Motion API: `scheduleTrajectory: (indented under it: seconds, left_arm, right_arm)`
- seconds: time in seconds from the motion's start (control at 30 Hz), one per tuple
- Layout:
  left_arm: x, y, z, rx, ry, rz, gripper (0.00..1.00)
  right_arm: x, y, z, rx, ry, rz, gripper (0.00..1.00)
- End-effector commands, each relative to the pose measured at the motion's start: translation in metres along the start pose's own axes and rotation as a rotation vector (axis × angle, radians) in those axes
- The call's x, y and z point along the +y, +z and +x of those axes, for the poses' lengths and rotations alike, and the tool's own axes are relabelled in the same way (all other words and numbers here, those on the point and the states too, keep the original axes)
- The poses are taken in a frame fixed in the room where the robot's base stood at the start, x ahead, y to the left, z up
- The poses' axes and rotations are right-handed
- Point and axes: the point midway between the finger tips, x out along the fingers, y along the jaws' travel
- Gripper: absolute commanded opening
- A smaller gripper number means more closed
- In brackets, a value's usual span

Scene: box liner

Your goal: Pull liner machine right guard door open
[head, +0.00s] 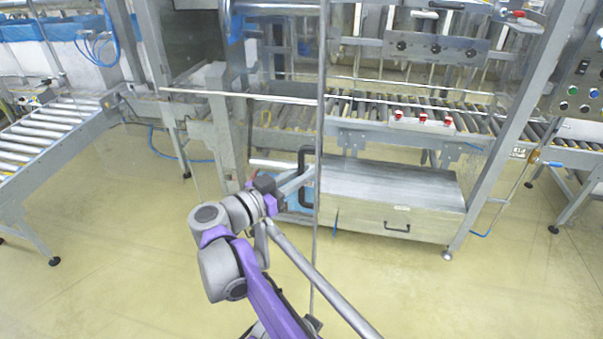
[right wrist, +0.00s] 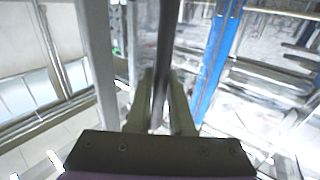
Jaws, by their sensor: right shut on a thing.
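The guard door has a clear panel and a thin grey metal edge (head: 320,110) that runs down in front of the machine to low near the floor. I cannot tell how far it stands open. A black bar handle (head: 303,160) is on the door beside this edge. My right gripper (head: 304,178) is at the handle's lower part, its tips partly hidden by the handle and edge. In the right wrist view, the two fingers (right wrist: 160,88) close on the dark upright handle bar (right wrist: 168,35). My left gripper is not in view.
The machine's roller conveyor (head: 360,108) lies behind the door, with red buttons (head: 422,119) on its front rail. A grey metal box (head: 395,200) stands below it. Another roller conveyor (head: 45,130) is at left. The yellowish floor (head: 120,250) in front is mostly clear.

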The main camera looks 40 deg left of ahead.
Motion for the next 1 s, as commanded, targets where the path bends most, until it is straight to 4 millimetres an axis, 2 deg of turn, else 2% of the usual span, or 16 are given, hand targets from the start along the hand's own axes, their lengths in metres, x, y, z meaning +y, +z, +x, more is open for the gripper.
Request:
scheduleTrajectory:
  seconds: [0.33, 0.37, 0.5, 1.0]
  left_arm:
    - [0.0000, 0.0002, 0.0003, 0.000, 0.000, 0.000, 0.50]
    - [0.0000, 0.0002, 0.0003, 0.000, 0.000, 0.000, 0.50]
    - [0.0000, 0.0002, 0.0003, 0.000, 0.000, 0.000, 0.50]
    - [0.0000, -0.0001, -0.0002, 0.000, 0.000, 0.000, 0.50]
  right_arm:
    - [0.0002, 0.0038, -0.0017, -0.009, 0.001, 0.002, 0.00]
    - [0.0002, 0.0038, -0.0017, -0.009, 0.001, 0.002, 0.23]
    - [0.0001, 0.0029, -0.0014, -0.007, 0.001, 0.002, 0.48]
    - [0.0020, 0.0010, 0.0037, -0.004, 0.000, 0.001, 0.50]
